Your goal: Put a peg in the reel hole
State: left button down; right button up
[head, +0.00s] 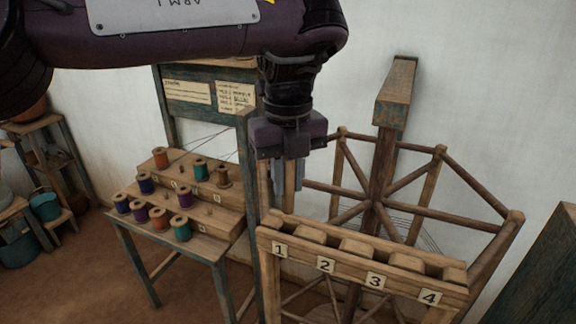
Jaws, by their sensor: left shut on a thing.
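My left gripper (287,178) points straight down in the middle of the view, just behind the left end of the numbered wooden rack. Its fingers are shut on a slim, light wooden peg (289,186), which looks upright; its lower end is close to or behind the rack. The wooden reel (383,195), with spokes and a many-sided rim around a thick post, stands to the right of the gripper. I cannot make out the reel hole. My right gripper is not in view.
The wooden rack (352,258) has open compartments labelled 1 to 4 and stands in front of the reel. A stepped stand (205,211) with several coloured thread spools is at left. Buckets and a small shelf (40,125) are at the far left.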

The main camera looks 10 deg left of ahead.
aim_at(288, 211)
pick_arm(q)
jog(key=shift+f, duration=1.05)
jog(key=shift+s+f+b, duration=0.15)
jog(key=shift+f+b, duration=0.35)
jog(key=shift+b, duration=0.1)
jog(key=shift+f+b, duration=0.3)
jog(key=shift+f, duration=0.3)
jog(key=shift+f+b, duration=0.45)
jog(key=shift+f, duration=0.7)
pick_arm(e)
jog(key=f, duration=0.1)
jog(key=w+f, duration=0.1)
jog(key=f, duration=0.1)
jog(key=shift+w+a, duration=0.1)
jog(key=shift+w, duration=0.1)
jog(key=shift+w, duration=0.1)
